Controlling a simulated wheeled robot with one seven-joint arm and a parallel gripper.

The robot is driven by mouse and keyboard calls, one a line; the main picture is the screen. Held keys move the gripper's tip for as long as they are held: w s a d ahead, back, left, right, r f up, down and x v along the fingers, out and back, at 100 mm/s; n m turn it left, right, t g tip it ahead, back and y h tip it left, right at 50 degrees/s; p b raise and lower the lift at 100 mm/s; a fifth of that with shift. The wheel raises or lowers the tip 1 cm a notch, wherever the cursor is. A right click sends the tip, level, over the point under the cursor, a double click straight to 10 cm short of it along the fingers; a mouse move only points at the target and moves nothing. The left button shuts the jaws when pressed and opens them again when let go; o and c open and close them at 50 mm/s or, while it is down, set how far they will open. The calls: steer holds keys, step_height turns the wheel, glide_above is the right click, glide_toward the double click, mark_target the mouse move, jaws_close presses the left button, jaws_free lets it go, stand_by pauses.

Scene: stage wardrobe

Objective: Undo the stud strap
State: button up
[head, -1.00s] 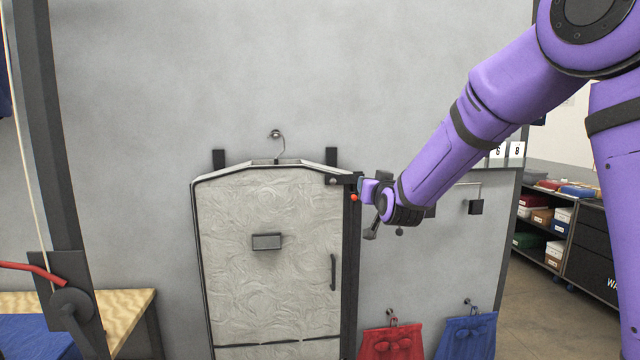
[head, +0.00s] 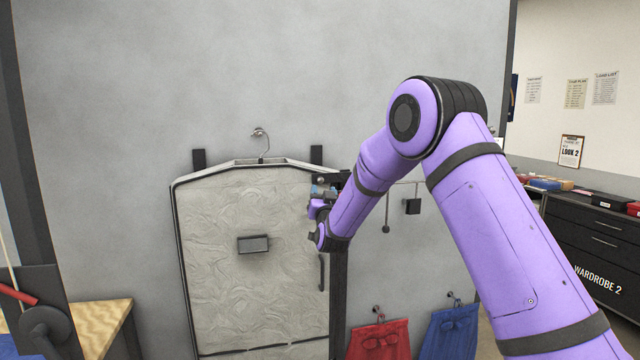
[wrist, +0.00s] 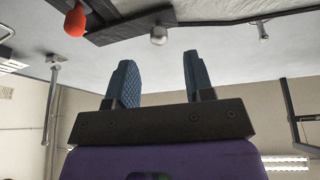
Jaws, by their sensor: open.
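The garment bag (head: 250,215) is pale and crinkled with dark edging and hangs against the grey wall. A dark strap (head: 332,178) sits at its upper right corner, partly behind my gripper. In the wrist view the dark strap (wrist: 128,30) runs along the top, with a round silver stud (wrist: 158,35) on it and an orange-red ball (wrist: 75,22) at its left end. My gripper (wrist: 158,75) is open and empty, its two blue fingers pointing toward the strap and stud with a gap between. It shows beside the bag's corner in the head view (head: 318,192).
A dark post (head: 338,290) stands along the bag's right side. A handle (head: 321,272) and a small plate (head: 253,244) are on the bag's front. Red (head: 378,340) and blue (head: 450,332) garments hang at lower right. A wooden bench (head: 105,322) is at lower left.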

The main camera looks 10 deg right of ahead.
mark_target(321, 181)
steer(key=shift+x, duration=2.95)
jaws_close()
